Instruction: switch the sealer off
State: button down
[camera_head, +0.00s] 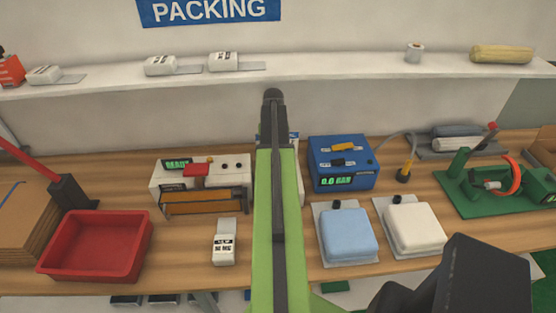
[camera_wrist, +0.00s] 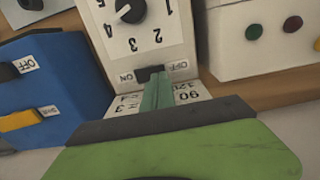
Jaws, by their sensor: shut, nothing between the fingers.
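In the wrist view a white box (camera_wrist: 142,42) has a black dial (camera_wrist: 130,10) with numbers and a dark rocker switch (camera_wrist: 151,73) between ON and OFF labels. My gripper (camera_wrist: 157,84) is shut, its thin green fingers together and empty. Their tips overlap the switch in the picture; I cannot tell whether they touch it, or which way the switch is set. In the head view my arm hides most of this box and my gripper. A white machine with a lit green display, red lever and orange front (camera_head: 200,186) stands left of my arm. No label shows which one is the sealer.
A blue pump box (camera_head: 343,163) stands close on the right in the head view; it also shows in the wrist view (camera_wrist: 50,95). A red tray (camera_head: 95,245), a white labelled pack (camera_head: 224,242), a blue pad (camera_head: 347,236) and a white pad (camera_head: 413,228) lie on the bench.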

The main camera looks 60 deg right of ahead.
jog(key=shift+f+b, duration=0.95)
dwell(0.4)
notch_tip(320, 180, up, 7)
jog(key=p, duration=0.7)
jog(key=shift+r, duration=0.15)
dwell(0.3)
